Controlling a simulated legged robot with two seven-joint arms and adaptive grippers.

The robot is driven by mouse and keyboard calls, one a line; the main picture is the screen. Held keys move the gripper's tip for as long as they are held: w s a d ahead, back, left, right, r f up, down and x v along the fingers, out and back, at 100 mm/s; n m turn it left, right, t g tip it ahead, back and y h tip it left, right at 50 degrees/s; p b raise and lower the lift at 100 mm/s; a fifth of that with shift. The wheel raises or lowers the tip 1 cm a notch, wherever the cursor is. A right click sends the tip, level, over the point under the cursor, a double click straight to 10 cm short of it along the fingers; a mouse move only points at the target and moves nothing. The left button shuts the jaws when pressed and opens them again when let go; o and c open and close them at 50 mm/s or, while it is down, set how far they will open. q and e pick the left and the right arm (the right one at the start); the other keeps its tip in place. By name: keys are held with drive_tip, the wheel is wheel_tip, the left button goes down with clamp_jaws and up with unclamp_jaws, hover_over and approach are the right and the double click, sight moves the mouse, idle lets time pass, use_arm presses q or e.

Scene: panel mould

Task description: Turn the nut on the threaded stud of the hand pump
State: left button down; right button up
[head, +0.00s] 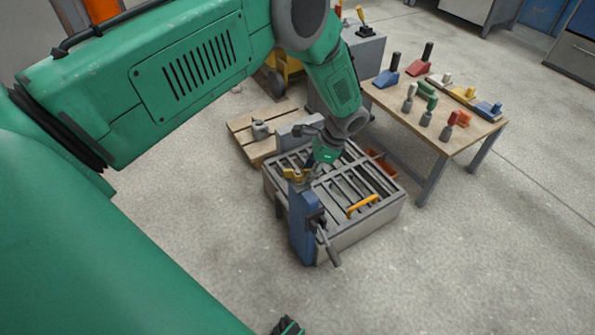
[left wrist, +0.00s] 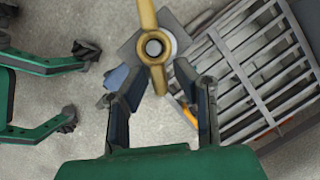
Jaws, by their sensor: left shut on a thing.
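The nut is a yellow two-winged piece (left wrist: 146,14) around a round stud (left wrist: 153,47) with a grey plate behind it. In the head view the nut (head: 291,174) sits at the top of the blue hand pump (head: 302,228), which stands upright with a grey lever (head: 327,245) on its side. My left gripper (left wrist: 150,84) has one finger on each side of the lower wing and is shut on it. The gripper (head: 309,170) also shows at the pump top in the head view, partly hiding the nut.
The grey slatted panel mould (head: 372,216) with an orange handle (head: 362,206) stands close beside the pump. A wooden pallet (head: 242,128) lies behind it. A table (head: 468,134) with several coloured tools is at right. The floor in front is clear.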

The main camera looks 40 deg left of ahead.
use_arm(q)
drive_tip(key=n, duration=0.1)
drive_tip(key=w+n+h+b, duration=0.1)
drive_tip(key=n, duration=0.1)
drive_tip(key=shift+g, duration=0.4)
drive_tip(key=shift+n+b, duration=0.3)
drive_tip(key=shift+b, duration=0.05)
drive_tip(key=shift+a+n+g+h+b, duration=0.15)
drive_tip(key=shift+a+n+h, duration=0.45)
drive_tip(key=shift+n, duration=1.1)
drive_tip(key=shift+a+n+g+h+b, duration=0.15)
drive_tip(key=shift+a+n+h, duration=0.45)
drive_tip(key=shift+n, duration=1.1)
drive_tip(key=shift+a+n+g+h+b, duration=0.1)
drive_tip(key=shift+a+n+h+b, duration=0.2)
drive_tip(key=shift+n+h, duration=0.95)
drive_tip(key=c, duration=1.5)
unclamp_jaws()
drive_tip(key=shift+s+a+n+y, duration=0.1)
drive_tip(key=shift+n+y, duration=0.25)
drive_tip(key=shift+y, duration=0.1)
